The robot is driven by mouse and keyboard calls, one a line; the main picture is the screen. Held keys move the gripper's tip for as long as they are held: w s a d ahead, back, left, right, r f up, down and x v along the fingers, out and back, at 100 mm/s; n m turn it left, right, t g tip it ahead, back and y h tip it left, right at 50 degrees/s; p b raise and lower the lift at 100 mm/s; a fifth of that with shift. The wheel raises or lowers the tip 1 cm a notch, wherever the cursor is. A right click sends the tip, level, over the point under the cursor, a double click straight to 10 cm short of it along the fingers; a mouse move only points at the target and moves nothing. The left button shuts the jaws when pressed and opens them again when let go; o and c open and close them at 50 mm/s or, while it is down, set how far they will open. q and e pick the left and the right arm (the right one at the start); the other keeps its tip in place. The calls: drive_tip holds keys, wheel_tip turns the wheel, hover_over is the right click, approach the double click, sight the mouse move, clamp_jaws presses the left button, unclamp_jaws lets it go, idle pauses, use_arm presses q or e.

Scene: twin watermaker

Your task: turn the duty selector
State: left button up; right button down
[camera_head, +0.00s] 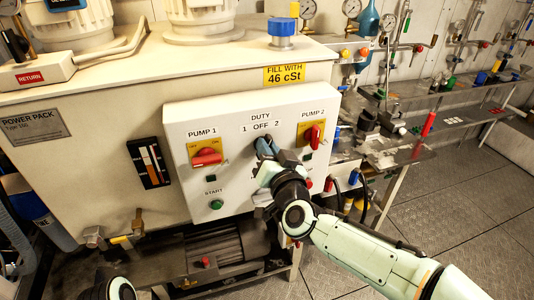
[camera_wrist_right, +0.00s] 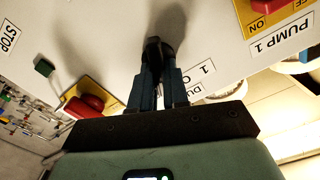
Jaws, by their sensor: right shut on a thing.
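The duty selector is a dark knob (camera_wrist_right: 155,47) on the white control panel (camera_head: 180,125), below the DUTY label marked 1, OFF, 2. My right gripper (camera_head: 266,146) is at the selector, its blue fingers pointing at the panel. In the right wrist view the fingers (camera_wrist_right: 157,75) are shut on the dark knob, one on each side. In the head view the gripper hides most of the knob, so I cannot tell which mark it points to. My left gripper is not seen; only part of my left arm shows at the bottom left.
The red PUMP 1 switch (camera_head: 206,157) is left of the selector and the red PUMP 2 switch (camera_head: 314,136) is right. A green START button (camera_head: 216,204) is below PUMP 1. A cluttered bench (camera_head: 420,145) stands behind my right arm. Open floor lies at right.

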drive_tip(key=shift+d+f+m+b, duration=0.15)
drive_tip(key=shift+m+b, duration=0.7)
drive_tip(key=shift+m, duration=1.05)
drive_tip(key=c, duration=1.1)
unclamp_jaws()
drive_tip(key=v, duration=1.3)
drive_tip(key=shift+s+b, duration=0.15)
drive_tip(key=shift+b, duration=0.2)
